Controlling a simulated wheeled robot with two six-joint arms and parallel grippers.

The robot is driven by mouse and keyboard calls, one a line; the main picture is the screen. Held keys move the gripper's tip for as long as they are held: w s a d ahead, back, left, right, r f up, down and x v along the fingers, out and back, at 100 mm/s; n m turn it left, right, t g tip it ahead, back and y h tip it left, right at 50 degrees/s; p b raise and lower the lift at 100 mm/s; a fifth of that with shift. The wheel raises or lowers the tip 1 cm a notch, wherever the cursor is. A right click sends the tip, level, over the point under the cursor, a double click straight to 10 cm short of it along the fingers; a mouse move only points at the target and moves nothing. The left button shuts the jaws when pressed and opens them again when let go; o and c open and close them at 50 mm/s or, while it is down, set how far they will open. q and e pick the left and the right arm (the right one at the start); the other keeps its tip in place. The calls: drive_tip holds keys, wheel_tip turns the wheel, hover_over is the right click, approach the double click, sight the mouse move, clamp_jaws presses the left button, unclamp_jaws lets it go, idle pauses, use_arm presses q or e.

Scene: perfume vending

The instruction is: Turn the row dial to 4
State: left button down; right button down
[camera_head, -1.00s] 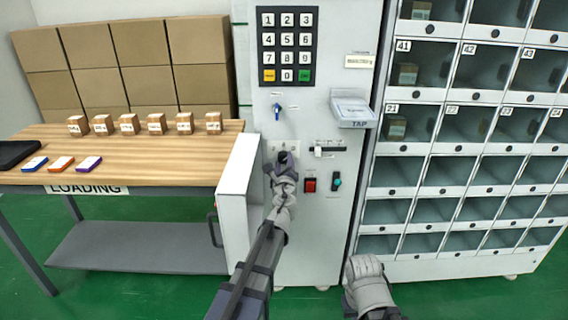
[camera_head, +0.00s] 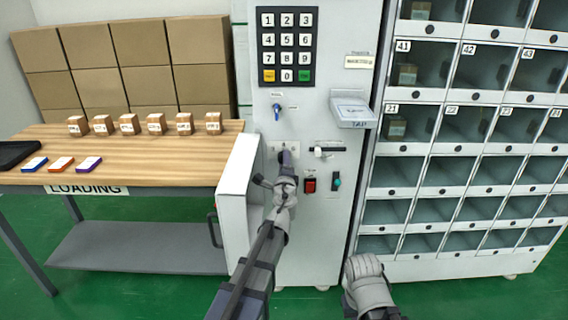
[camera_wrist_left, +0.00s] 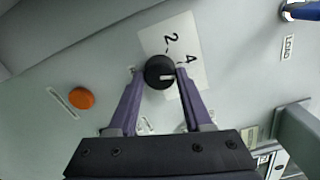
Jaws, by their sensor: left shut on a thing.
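The row dial (camera_wrist_left: 160,72) is a round black knob with a white mark, on a white plate (camera_wrist_left: 184,37) printed with 2 and 4. In the left wrist view its mark points right, a little below the 4. My left gripper (camera_wrist_left: 158,78) has its two purple fingers around the knob, one on each side, shut on it. In the head view the left gripper (camera_head: 285,158) is at the machine front and hides most of the dial. My right arm shows at the bottom; its jaws cannot be made out.
Above the dial are a blue key switch (camera_head: 277,112) and a keypad (camera_head: 287,47). An open white door (camera_head: 238,172) stands close on the left.

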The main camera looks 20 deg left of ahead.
use_arm(q)
drive_tip(key=shift+n, duration=1.6)
drive_tip(key=shift+c, duration=1.7)
unclamp_jaws()
drive_tip(key=shift+s, duration=0.1)
drive_tip(key=v, duration=0.7)
drive_tip(key=shift+s, duration=0.3)
drive_tip(key=shift+d, duration=0.15)
